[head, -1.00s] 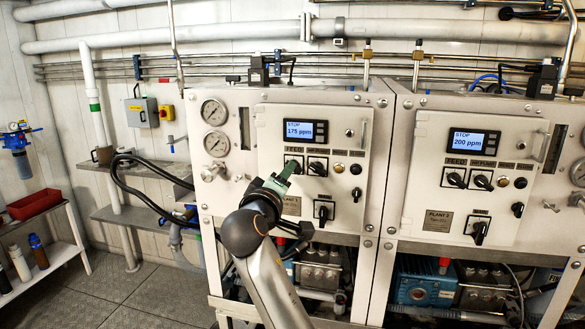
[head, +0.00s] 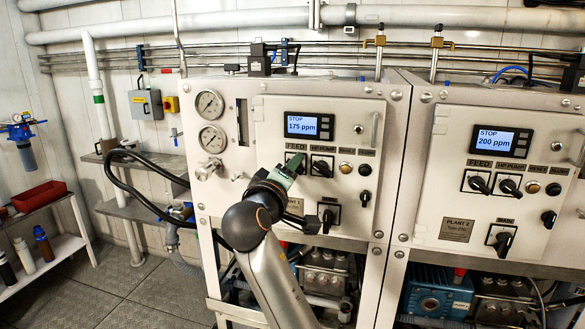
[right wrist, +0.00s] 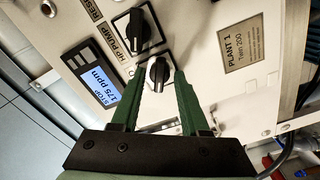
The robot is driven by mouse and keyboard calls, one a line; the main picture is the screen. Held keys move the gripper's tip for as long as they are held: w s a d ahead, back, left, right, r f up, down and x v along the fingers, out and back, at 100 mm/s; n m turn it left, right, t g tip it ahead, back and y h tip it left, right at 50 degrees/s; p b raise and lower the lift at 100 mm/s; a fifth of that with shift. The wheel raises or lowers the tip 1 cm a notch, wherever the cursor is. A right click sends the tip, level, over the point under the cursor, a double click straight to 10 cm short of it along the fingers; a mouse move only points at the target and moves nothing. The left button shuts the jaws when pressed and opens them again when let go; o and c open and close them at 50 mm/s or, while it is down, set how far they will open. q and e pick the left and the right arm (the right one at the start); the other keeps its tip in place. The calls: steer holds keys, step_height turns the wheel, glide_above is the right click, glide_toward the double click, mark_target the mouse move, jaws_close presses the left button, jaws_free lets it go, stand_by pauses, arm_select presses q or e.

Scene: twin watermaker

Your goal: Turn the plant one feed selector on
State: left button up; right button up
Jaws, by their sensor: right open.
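The plant one panel (head: 277,222) carries a display reading STOP and 175 ppm. Its feed selector (right wrist: 158,72) is a black rotary knob, seen in the right wrist view next to the HP pump selector (right wrist: 135,28). My right gripper (right wrist: 159,78) has green fingers, open, one on each side of the feed selector; I cannot tell whether they touch it. In the head view my right gripper (head: 293,164) is at the panel and mostly hides the feed selector. The HP pump selector (head: 322,167) is just right of it. My left gripper is not in view.
The plant one main selector (head: 328,219) sits below the HP pump selector, close to my right arm. The similar plant two panel (head: 456,229) stands to the right, its display (head: 500,140) reading 200 ppm. Gauges (head: 210,104) and a black hose are at the left.

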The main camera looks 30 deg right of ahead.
steer(key=shift+c, duration=0.3)
jaws_close()
stand_by(0.5)
steer(key=m+b, duration=0.6)
steer(key=m, duration=0.6)
steer(key=shift+r, duration=0.1)
stand_by(0.3)
stand_by(0.4)
steer(key=shift+o, duration=0.3)
jaws_free()
